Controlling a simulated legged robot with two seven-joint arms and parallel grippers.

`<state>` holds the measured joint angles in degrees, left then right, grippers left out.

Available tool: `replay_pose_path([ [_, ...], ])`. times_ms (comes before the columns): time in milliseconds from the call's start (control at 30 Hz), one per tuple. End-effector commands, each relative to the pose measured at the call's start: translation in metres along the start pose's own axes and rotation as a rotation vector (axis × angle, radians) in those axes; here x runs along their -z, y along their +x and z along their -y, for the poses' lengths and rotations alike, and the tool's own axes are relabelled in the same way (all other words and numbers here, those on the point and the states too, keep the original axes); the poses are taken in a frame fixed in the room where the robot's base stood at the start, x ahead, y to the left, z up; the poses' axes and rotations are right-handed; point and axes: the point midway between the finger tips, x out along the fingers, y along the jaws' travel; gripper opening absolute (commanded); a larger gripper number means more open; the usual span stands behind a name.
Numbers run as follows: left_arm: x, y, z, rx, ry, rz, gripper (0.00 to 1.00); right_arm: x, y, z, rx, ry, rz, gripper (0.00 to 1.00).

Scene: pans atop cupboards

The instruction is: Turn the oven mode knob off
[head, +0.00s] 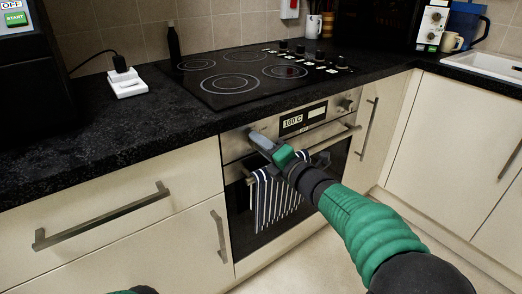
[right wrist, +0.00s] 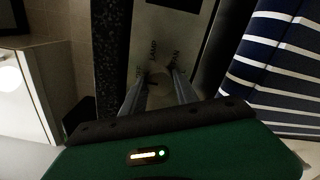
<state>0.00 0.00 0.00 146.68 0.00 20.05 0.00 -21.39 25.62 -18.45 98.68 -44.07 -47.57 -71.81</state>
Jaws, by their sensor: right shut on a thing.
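The fingers partly hide the knob. Only a green and black sliver of my left arm shows at the bottom edge of the head view; its fingers do not show.
A striped towel (head: 272,203) hangs on the oven handle (head: 335,139) just below my right gripper. A second knob (head: 346,104) is at the panel's right end. The black worktop (head: 130,140) overhangs the panel. Drawer and cupboard handles stick out on both sides.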

Motion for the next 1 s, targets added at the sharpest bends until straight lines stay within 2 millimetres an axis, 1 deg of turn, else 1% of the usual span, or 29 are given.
replay_pose_path([
  [33, -0.0008, 0.0035, 0.0000, 0.000, 0.000, 0.000, 0.36, 0.0068, 0.0005, 0.0069, 0.010, -0.011, -0.011, 0.00],
  [600, -0.0012, 0.0052, 0.0000, 0.000, 0.000, 0.000, 0.36, 0.0071, 0.0007, 0.0074, 0.013, -0.040, -0.014, 0.00],
  [633, -0.0012, 0.0052, 0.0000, 0.000, 0.000, 0.000, 0.36, 0.0071, 0.0007, 0.0075, 0.013, -0.040, -0.014, 0.39],
  [767, -0.0012, 0.0051, 0.0000, 0.000, 0.000, 0.000, 0.36, 0.0058, 0.0006, 0.0058, 0.010, -0.040, -0.011, 0.56],
  [1000, -0.0011, 0.0047, 0.0000, 0.000, 0.000, 0.000, 0.36, 0.0031, 0.0001, 0.0030, 0.006, -0.040, -0.006, 0.57],
])
